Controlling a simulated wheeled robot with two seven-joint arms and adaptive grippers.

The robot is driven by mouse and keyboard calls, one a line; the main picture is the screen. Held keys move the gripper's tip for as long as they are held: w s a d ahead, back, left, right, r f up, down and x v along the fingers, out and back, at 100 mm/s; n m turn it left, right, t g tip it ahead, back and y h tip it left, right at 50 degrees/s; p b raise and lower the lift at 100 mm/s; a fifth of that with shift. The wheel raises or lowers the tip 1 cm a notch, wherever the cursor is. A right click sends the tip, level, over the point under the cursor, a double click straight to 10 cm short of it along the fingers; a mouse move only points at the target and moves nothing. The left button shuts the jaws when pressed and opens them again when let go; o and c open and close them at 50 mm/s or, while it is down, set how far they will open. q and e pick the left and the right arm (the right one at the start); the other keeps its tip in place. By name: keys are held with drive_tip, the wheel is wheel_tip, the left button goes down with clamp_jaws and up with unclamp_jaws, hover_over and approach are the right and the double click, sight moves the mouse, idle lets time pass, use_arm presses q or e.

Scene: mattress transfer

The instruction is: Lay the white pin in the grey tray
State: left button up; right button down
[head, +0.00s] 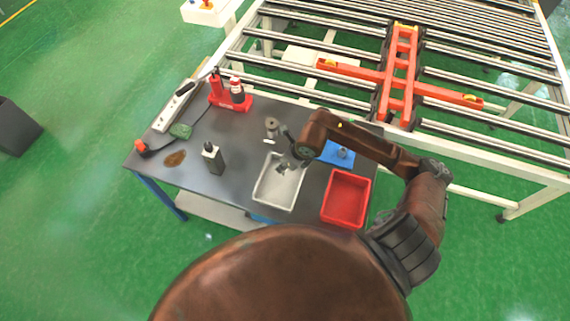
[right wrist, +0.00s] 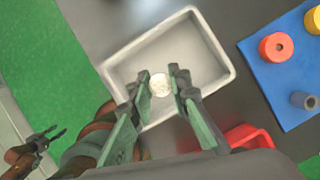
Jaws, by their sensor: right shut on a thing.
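The grey tray (head: 262,200) lies on the dark table in the head view and fills the middle of the right wrist view (right wrist: 215,50). My right gripper (head: 284,168) is over the tray, pointing down. In the right wrist view its fingers (right wrist: 160,82) are shut on the white pin (right wrist: 160,85), seen end-on as a pale round face above the tray floor. Its height over the floor is hard to tell. My left gripper (right wrist: 48,136) shows small in the right wrist view, its fingers apart and empty, away from the tray; it is outside the head view.
A red bin (head: 345,222) stands right of the tray. A blue board (head: 330,155) with coloured pieces lies behind it, partly hidden by my arm. A dark bottle (head: 213,160) stands left of the tray, and a grey cylinder (head: 271,125) behind it.

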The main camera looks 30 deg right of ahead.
drive_tip(key=w+d+f, duration=0.1)
drive_tip(key=w+f, duration=0.1)
drive_tip(key=f, duration=0.1)
drive_tip(key=w+d+f+p, duration=0.1)
drive_tip(key=w+d+f, duration=0.1)
drive_tip(key=f, duration=0.1)
drive_tip(key=w+d+f+p, duration=0.1)
drive_tip(key=w+d+f, duration=0.1)
drive_tip(key=f, duration=0.2)
drive_tip(key=shift+w, duration=0.3)
drive_tip(key=shift+d+f, duration=0.1)
drive_tip(key=shift+f, duration=0.1)
drive_tip(key=shift+f, duration=0.1)
drive_tip(key=shift+f, duration=0.15)
drive_tip(key=c, duration=1.8)
unclamp_jaws()
